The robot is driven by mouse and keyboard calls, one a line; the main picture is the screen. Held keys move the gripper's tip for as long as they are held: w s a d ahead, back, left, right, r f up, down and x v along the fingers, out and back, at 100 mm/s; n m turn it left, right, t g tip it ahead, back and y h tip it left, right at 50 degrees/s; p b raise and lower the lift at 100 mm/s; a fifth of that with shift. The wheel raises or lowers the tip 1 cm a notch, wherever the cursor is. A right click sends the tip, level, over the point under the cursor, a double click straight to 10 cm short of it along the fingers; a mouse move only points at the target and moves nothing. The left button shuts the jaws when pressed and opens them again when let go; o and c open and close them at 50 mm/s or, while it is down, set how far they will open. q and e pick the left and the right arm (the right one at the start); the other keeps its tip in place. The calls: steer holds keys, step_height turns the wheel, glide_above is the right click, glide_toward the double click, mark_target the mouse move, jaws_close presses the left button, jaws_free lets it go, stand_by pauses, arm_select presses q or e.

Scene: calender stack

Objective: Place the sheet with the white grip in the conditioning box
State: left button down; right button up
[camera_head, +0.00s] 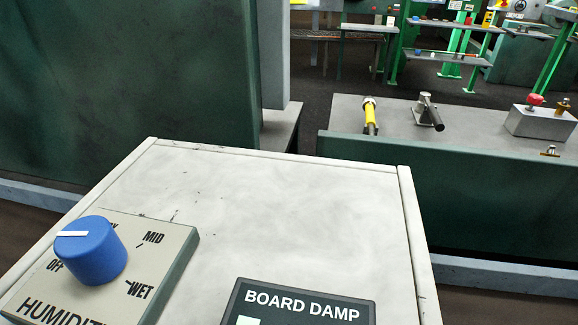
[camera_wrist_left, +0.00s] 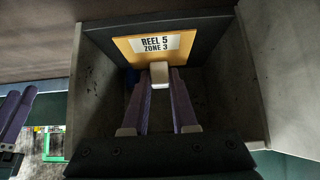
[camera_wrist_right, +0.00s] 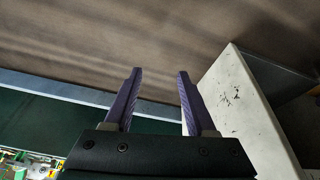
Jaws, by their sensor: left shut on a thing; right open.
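In the left wrist view, my left gripper (camera_wrist_left: 160,84) is shut on the white grip (camera_wrist_left: 159,73) of a tan sheet (camera_wrist_left: 124,46) labelled "REEL 5 ZONE 3". The sheet is within the open front of a grey-walled box (camera_wrist_left: 252,80); whether it rests on anything inside is unclear. The conditioning box top (camera_head: 290,200) fills the lower middle of the head view, with a blue humidity knob (camera_head: 92,250) and a "BOARD DAMP" panel (camera_head: 300,305). My right gripper (camera_wrist_right: 160,72) is open and empty, beside the pale box side (camera_wrist_right: 235,110). Neither gripper shows in the head view.
A grey-topped bench (camera_head: 450,140) stands beyond the box at the right, bearing a yellow-handled tool (camera_head: 370,115), a dark clamp-like tool (camera_head: 428,112) and a grey block with a red knob (camera_head: 540,120). A dark green cabinet (camera_head: 130,90) stands behind at the left.

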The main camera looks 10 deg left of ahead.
arm_select(q)
steer(key=w+f, duration=0.1)
steer(key=w, duration=0.2)
steer(key=w+f, duration=0.2)
steer(key=w, duration=0.1)
steer(key=w+f, duration=0.2)
steer(key=w, duration=0.2)
steer(key=shift+d, duration=0.15)
steer(key=b+x, duration=0.1)
steer(key=x, duration=0.3)
steer(key=shift+w+r, duration=0.15)
steer(key=shift+r, duration=0.05)
steer(key=shift+w+f, duration=0.25)
steer(key=shift+w, duration=0.05)
steer(key=shift+f, duration=0.1)
steer(key=c, duration=0.7)
jaws_free()
